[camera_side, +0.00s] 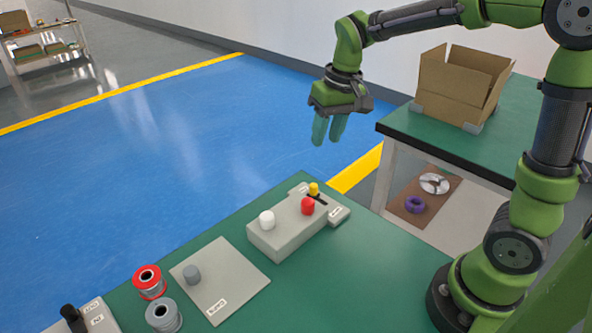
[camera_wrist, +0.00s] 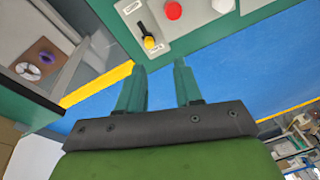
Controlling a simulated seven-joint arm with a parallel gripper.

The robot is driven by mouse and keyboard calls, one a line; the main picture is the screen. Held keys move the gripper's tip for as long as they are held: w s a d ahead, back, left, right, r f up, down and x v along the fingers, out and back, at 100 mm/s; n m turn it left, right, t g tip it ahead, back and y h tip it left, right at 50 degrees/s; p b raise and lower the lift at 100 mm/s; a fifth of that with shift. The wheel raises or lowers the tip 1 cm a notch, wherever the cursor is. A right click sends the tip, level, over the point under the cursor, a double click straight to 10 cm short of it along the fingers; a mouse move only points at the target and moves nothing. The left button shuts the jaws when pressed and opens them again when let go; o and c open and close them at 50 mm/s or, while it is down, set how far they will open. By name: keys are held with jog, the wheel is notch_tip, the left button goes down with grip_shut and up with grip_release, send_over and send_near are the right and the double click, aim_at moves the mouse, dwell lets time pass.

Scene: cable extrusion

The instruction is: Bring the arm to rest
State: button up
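My gripper (camera_side: 328,130) hangs from my green arm above the far edge of the green work table (camera_side: 365,270), with the blue floor behind it. It points downward, and its two teal fingers are apart with nothing visible between them. In the wrist view my gripper (camera_wrist: 160,75) also shows its fingers spread, with blue floor between them. The grey control box (camera_side: 285,228) stands on the table below, with a white knob (camera_side: 267,220), a red button (camera_side: 308,206) and a yellow-tipped lever (camera_side: 314,189). The gripper touches none of these.
A grey plate (camera_side: 232,285) with a grey peg (camera_side: 191,274) lies left of the box, near a red spool (camera_side: 149,282) and a grey spool (camera_side: 163,315). A black-handled switch box (camera_side: 75,318) is at lower left. A second table (camera_side: 400,128) holds an open carton (camera_side: 455,85).

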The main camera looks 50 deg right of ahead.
jog(key=s+a+r+t, duration=0.1)
jog(key=s+r+t, duration=0.1)
jog(key=s, duration=0.5)
jog(key=s+a+r+t+y, duration=0.1)
jog(key=s+a+t, duration=0.1)
jog(key=s, duration=0.5)
jog(key=shift+a+r+m+t, duration=0.2)
jog(key=shift+r+m+t, duration=0.2)
jog(key=shift+t, duration=0.3)
dwell(0.6)
